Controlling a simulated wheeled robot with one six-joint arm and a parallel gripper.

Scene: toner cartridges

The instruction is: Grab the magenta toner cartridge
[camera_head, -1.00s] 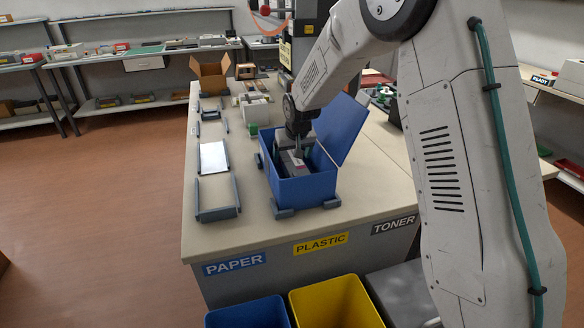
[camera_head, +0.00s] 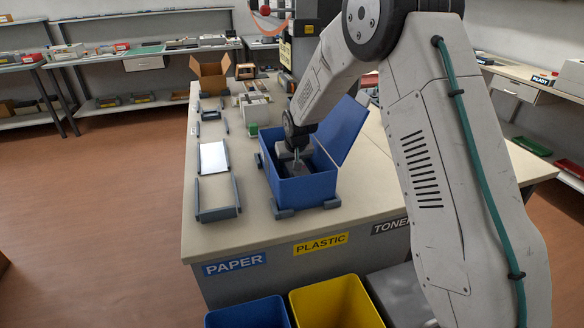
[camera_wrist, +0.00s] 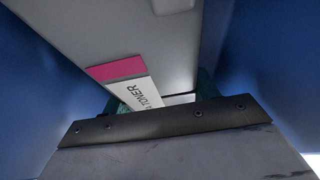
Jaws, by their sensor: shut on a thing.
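The magenta toner cartridge (camera_wrist: 120,50) is a grey body with a white label reading TONER and a magenta band. It fills the upper middle of the wrist view. My gripper (camera_wrist: 160,97) shows there with green-tinted fingers at the label's lower end, shut on the cartridge. In the head view my gripper (camera_head: 296,166) reaches down inside the blue box (camera_head: 308,190), whose lid (camera_head: 342,128) stands open on the right. The box walls and my wrist hide most of the cartridge there. Blue walls flank it in the wrist view.
The box sits between dark corner stops on the beige table (camera_head: 260,233). A tray frame (camera_head: 217,200) and a white sheet (camera_head: 213,157) lie to its left. An open cardboard box (camera_head: 210,76) stands behind. Blue (camera_head: 247,314) and yellow (camera_head: 336,305) bins stand in front.

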